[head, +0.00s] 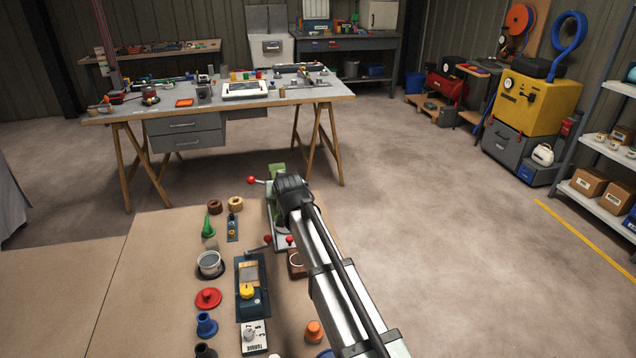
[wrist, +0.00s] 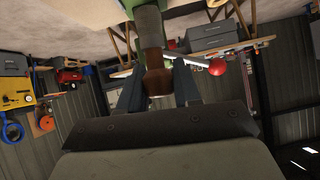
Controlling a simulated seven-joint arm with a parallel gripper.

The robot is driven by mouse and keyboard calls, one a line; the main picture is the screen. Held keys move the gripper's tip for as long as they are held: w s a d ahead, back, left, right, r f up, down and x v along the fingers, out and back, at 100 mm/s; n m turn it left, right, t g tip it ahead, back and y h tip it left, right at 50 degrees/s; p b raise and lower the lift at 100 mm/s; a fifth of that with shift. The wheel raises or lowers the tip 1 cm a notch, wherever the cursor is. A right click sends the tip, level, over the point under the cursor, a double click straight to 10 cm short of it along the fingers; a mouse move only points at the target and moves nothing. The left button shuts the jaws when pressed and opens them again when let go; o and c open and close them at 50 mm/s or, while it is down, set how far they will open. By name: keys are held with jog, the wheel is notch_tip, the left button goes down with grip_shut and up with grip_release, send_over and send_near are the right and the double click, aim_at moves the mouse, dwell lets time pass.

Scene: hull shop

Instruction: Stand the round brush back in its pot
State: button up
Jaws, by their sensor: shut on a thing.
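My gripper (wrist: 158,92) is shut on a brown, round-ended piece (wrist: 155,72), which looks like the handle of the round brush. The brush's other end cannot be made out. In the head view my arm hides the jaws and what they hold. They are over the right part of the near bench, by a green fixture (head: 272,203) with red ball knobs. A grey round pot (head: 210,263) stands on the bench to the left, apart from my gripper. I cannot tell for sure whether it is the brush's pot.
The near bench (head: 150,262) holds a green cone (head: 208,228), brown rings (head: 235,204), a red lidded disc (head: 208,299), a blue piece (head: 206,325), a dark blue fixture (head: 248,285) and an orange knob (head: 314,331). Its left part is bare. A red knob (wrist: 217,67) is close beside the jaws.

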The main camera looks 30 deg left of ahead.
jog(key=s+a+f+n+g+y, duration=0.1)
jog(key=s+a+f+n, duration=0.1)
jog(key=s+a, duration=0.65)
jog(key=s+a+f+n+g+y, duration=0.1)
jog(key=s+a+f+n, duration=0.1)
jog(key=s+a, duration=0.6)
jog(key=shift+s+d+f, duration=0.2)
jog(key=shift+d+f, duration=0.05)
jog(key=shift+f, duration=0.7)
jog(key=shift+s+d+f, duration=0.2)
jog(key=shift+s+f, duration=0.05)
jog(key=shift+f, duration=0.75)
jog(key=shift+s+d+f, duration=0.2)
jog(key=shift+d+f, duration=0.05)
jog(key=shift+f, duration=0.7)
jog(key=shift+f, duration=0.65)
jog(key=o, duration=0.8)
jog(key=shift+c, duration=0.2)
jog(key=shift+v, duration=5.55)
jog(key=shift+a+r, duration=0.1)
jog(key=shift+r, duration=0.05)
jog(key=shift+w, duration=0.15)
